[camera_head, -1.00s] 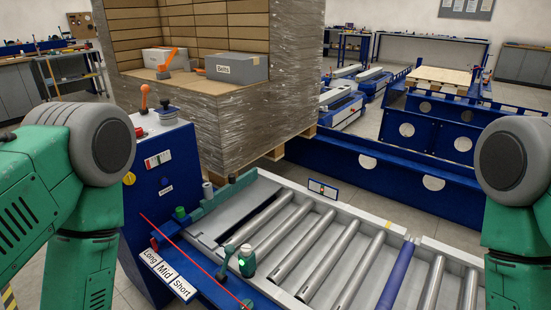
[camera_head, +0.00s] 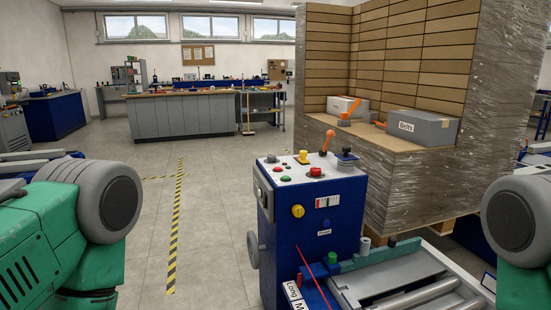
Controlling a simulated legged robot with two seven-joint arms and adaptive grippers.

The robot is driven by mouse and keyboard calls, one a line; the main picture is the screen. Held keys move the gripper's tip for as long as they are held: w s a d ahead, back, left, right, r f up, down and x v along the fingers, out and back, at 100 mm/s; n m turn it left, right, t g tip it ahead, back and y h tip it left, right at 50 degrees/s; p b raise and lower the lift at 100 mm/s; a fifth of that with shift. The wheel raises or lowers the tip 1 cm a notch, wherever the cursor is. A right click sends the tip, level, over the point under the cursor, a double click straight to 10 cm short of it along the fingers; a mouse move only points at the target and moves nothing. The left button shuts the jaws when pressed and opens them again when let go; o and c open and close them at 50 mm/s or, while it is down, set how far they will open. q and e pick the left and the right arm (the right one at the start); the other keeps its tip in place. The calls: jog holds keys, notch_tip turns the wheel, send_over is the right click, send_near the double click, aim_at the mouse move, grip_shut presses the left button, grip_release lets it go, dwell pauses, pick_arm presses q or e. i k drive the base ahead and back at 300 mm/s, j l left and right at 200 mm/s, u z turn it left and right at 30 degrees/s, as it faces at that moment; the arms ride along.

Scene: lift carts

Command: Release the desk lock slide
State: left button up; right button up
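The blue control desk (camera_head: 338,228) stands right of centre in the head view. Its sloped top carries an orange lever (camera_head: 328,141), a black knob (camera_head: 345,157), a red button (camera_head: 315,171), a green button (camera_head: 286,179) and a yellow knob (camera_head: 303,156). Its front has a yellow round dial (camera_head: 297,211) and a red-and-white label (camera_head: 328,201). A grey rounded part (camera_head: 253,249) sits on its left side. I cannot tell which part is the lock slide. My green arms show at both lower edges; both grippers are out of view.
A roller conveyor (camera_head: 395,284) with a red rod (camera_head: 313,278) and a "Long" label (camera_head: 293,291) adjoins the desk. Open floor (camera_head: 215,220) with striped tape (camera_head: 174,235) lies left of the desk.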

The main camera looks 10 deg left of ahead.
aim_at(303, 154)
jog(key=u, duration=0.5)
jog(key=i+u, duration=0.1)
jog(key=u, duration=0.85)
jog(key=l+u, duration=0.1)
jog(key=u, duration=0.4)
jog(key=l+u, duration=0.1)
jog(key=u, duration=0.9)
jog(key=l+u, duration=0.15)
jog(key=u, duration=0.35)
jog(key=l+z, duration=0.2)
jog(key=z, duration=0.25)
jog(key=l+z, duration=0.15)
jog(key=z, duration=0.8)
jog(key=l+z, duration=0.1)
jog(key=z, duration=0.85)
jog(key=l+z, duration=0.1)
jog(key=z, duration=0.4)
jog(key=i+z, duration=0.1)
jog(key=z, duration=0.85)
